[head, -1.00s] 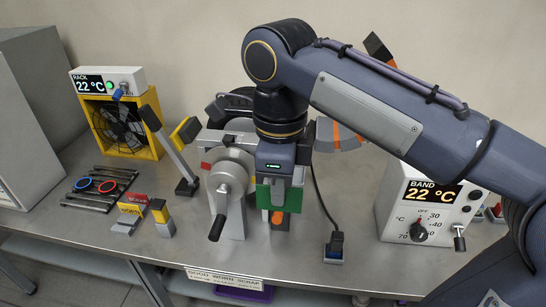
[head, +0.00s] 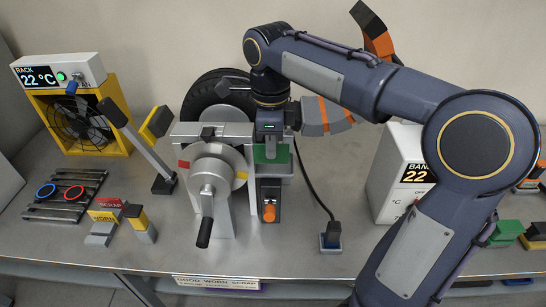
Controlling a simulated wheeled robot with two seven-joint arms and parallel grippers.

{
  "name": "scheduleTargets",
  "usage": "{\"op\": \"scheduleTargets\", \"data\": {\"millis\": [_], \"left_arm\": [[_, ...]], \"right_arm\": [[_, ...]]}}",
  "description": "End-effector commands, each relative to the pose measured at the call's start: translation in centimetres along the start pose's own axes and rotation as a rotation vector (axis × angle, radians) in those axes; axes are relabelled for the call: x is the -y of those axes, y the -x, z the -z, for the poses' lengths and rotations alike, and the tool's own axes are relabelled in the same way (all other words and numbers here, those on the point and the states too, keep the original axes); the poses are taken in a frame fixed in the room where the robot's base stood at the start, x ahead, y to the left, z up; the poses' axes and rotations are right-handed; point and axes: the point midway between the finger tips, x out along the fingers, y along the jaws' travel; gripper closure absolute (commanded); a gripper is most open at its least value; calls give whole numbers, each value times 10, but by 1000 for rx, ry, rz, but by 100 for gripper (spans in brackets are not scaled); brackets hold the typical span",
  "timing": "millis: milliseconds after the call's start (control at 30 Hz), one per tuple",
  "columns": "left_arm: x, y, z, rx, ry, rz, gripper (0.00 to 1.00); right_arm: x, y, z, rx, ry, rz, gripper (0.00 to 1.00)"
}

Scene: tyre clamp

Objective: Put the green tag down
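The green tag (head: 283,154) shows directly under my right gripper (head: 270,148), beside the grey clamp machine (head: 207,150). A dark finger covers the middle of the tag, and the gripper looks shut on it. The tag is upright, above a grey block and a dark box with an orange knob (head: 269,212). I cannot tell whether its underside touches anything. My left gripper is not in view.
A GOOD WORN SCRAP label (head: 217,282) is on the bench's front edge. A dark plug block (head: 331,237) stands right of the machine.

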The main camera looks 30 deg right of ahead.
Motion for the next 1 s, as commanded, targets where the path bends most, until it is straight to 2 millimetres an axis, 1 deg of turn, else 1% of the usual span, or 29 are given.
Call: {"op": "scheduleTargets", "data": {"millis": [33, 167, 267, 333, 433, 500, 733, 867, 900, 1000], "left_arm": [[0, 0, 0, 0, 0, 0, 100], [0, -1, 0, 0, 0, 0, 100], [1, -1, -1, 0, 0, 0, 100], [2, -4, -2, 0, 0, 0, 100], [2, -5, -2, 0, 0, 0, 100], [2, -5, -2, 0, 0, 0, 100], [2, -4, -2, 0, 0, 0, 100], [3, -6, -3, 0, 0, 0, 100], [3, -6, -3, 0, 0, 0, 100], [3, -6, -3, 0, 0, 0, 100]], "right_arm": [[4, -5, 1, -1, -1, -2, 100], [10, -12, 2, 0, -1, -1, 100], [17, -23, 5, -2, -1, -2, 100], [16, -36, 5, -3, 1, -3, 100], [16, -47, 4, -1, 1, -2, 100], [16, -50, 4, 0, 1, 0, 100], [16, -50, 4, 0, 0, 0, 100], [16, -54, 4, 0, 1, 0, 100], [16, -53, 4, 0, 1, 0, 94], [16, -53, 4, 0, 1, 0, 81]]}}
